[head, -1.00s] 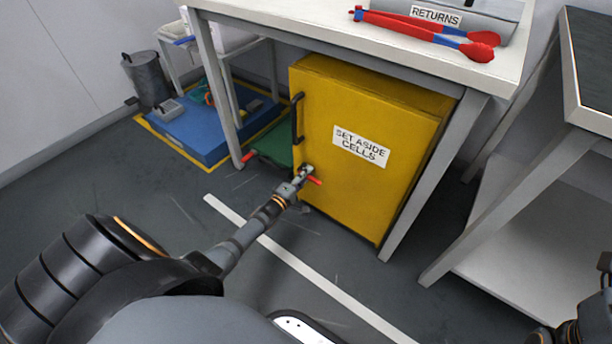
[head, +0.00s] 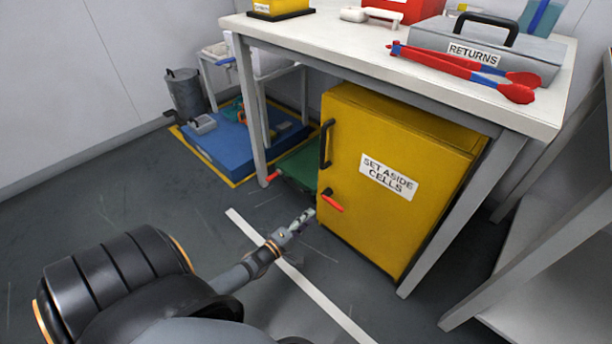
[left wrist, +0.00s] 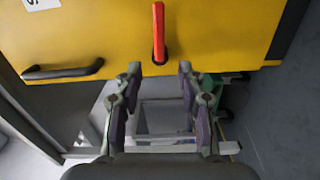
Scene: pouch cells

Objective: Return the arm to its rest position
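My left arm reaches in from the lower left in the head view. Its gripper (head: 306,220) is in front of the yellow cabinet (head: 375,215), just left of and below the red latch handle (head: 333,202). In the left wrist view the gripper (left wrist: 160,72) has its two fingers spread, with nothing between them. The red handle (left wrist: 159,35) lies beyond the fingertips, apart from them. The cabinet, labelled "SET ASIDE CELLS", has its door shut. My right gripper is out of view.
A white table (head: 360,45) stands over the cabinet, with a grey "RETURNS" box (head: 500,48) and red-blue tongs (head: 465,70) on it. A blue platform (head: 235,155) and a dark bin (head: 185,95) are at the back left.

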